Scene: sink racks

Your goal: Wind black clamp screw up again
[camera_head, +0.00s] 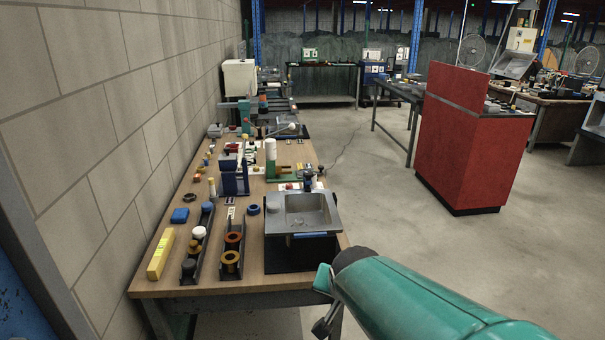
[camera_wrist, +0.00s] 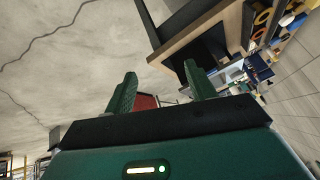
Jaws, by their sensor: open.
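I cannot pick out a black clamp screw with certainty in either view. A teal device (camera_head: 244,112) stands toward the far end of the workbench; its details are too small to tell. A blue upright stand (camera_head: 233,178) is nearer, left of the bench's middle. My gripper (camera_head: 322,298) is low in the head view, in front of the bench's near right corner, partly hidden by my arm. In the wrist view, the two green fingers of my gripper (camera_wrist: 160,84) are apart with nothing between them.
The wooden workbench (camera_head: 150,287) runs along the block wall (camera_head: 95,110). A metal sink (camera_head: 306,208) sits at its right edge, and dark racks (camera_head: 208,238) holding rings and caps stand left of it. A red cabinet (camera_head: 465,145) stands right. Concrete floor between is clear.

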